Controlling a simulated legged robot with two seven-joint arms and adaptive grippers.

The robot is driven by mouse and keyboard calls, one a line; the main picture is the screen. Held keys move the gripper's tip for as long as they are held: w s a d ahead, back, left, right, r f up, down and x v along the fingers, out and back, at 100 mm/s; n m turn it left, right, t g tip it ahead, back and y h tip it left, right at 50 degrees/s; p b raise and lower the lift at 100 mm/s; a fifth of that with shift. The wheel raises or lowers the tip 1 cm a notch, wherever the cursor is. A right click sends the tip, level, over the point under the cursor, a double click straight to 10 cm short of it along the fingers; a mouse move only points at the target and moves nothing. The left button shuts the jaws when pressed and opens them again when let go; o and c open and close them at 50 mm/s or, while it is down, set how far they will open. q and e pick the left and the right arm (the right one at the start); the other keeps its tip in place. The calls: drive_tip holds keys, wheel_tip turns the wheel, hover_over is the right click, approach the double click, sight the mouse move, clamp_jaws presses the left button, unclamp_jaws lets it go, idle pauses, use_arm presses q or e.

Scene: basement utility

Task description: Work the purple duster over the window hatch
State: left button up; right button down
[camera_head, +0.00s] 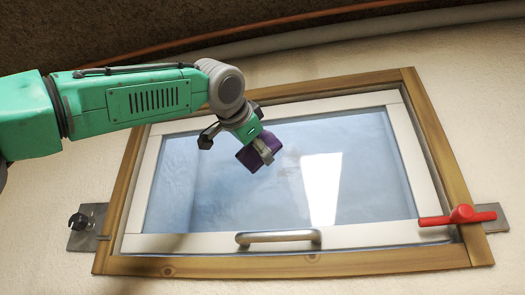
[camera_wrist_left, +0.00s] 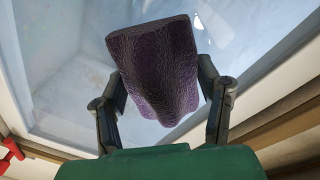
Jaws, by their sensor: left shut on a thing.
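The window hatch has a wooden outer frame (camera_head: 300,265) and a white inner frame around a bluish, smeary glass pane (camera_head: 240,190). My left gripper (camera_head: 262,150) is in front of the upper middle of the pane. It is shut on the purple duster (camera_head: 250,158), a dark purple block with a wrinkled surface. In the left wrist view the duster (camera_wrist_left: 155,70) sits between the two fingers, with the glass behind it. I cannot tell whether the duster touches the glass. My right gripper is not in view.
A metal handle (camera_head: 278,237) is on the hatch's lower rail. A red lever (camera_head: 458,215) sits at the lower right corner and a metal bracket with a black knob (camera_head: 78,222) at the left. Pipes (camera_head: 290,40) run above the hatch.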

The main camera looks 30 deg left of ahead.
sight(295, 171)
use_arm(q)
drive_tip(key=shift+w+d, duration=0.2)
drive_tip(key=shift+d, duration=0.35)
drive_tip(key=shift+w+d, duration=0.1)
drive_tip(key=shift+d, duration=0.4)
drive_tip(key=shift+a, duration=0.45)
drive_tip(key=shift+d+f+b, duration=0.5)
drive_tip(key=shift+d+f, duration=0.1)
drive_tip(key=shift+f, duration=0.05)
drive_tip(key=shift+w+d+f+b, duration=0.3)
drive_tip(key=shift+d+f, duration=0.3)
drive_tip(key=shift+d, duration=0.25)
drive_tip(key=shift+w+d+f+b, duration=0.15)
drive_tip(key=shift+d+f+b, duration=0.2)
drive_tip(key=shift+d+f, duration=0.4)
drive_tip(key=shift+w+d+f+b, duration=0.3)
drive_tip(key=shift+d+f, duration=0.2)
drive_tip(key=shift+d, duration=0.55)
